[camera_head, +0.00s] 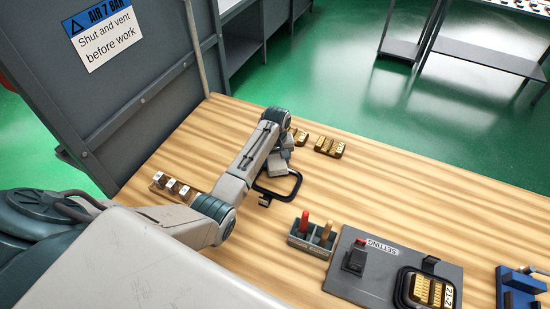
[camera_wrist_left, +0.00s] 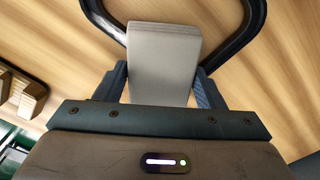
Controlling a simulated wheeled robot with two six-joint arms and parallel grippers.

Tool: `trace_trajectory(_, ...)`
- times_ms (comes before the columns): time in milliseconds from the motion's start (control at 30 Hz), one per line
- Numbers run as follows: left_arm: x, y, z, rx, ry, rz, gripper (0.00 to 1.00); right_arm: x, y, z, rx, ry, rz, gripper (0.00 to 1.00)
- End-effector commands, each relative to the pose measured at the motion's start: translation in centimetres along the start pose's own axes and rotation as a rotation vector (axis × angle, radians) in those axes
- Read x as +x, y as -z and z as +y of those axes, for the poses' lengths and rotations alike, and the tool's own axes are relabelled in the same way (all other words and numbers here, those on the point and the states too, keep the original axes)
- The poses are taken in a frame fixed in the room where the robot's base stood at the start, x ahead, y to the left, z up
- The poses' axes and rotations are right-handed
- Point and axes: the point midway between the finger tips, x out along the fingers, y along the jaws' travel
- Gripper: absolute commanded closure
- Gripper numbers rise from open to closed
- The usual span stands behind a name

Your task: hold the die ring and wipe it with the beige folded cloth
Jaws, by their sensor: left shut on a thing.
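My left gripper (camera_head: 280,166) reaches over the wooden bench. In the left wrist view its two fingers (camera_wrist_left: 162,88) close on the sides of a pale grey-beige slab, which looks like the folded cloth (camera_wrist_left: 165,50). I cannot tell whether slab and frame touch. The frame has a small dark tab at its near left and is partly hidden by my arm. My right gripper is not in view.
A grey holder (camera_head: 302,243) with a red and a wooden handle stands in front of the frame. A grey SETTING plate (camera_head: 340,283) carries another black frame around brass blocks. Brass blocks (camera_head: 330,147) lie behind, numbered blocks (camera_head: 172,187) at left, a blue fixture (camera_head: 517,284) at right.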

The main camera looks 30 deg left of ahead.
Motion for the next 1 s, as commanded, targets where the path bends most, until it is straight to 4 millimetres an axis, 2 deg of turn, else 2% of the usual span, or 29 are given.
trace_trajectory(133,-0.4,-0.8,1.0,0.001,-0.001,-0.003,0.55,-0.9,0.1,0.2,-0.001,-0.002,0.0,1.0)
trace_trajectory(533,-0.1,-1.9,2.7,0.0,-0.001,-0.001,0.55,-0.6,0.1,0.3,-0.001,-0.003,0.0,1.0)
trace_trajectory(800,0.1,-3.3,4.5,0.001,-0.001,-0.002,0.55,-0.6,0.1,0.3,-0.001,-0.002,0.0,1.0)
trace_trajectory(1000,0.1,-3.6,5.0,0.0,0.0,-0.001,0.55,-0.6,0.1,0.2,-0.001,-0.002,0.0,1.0)
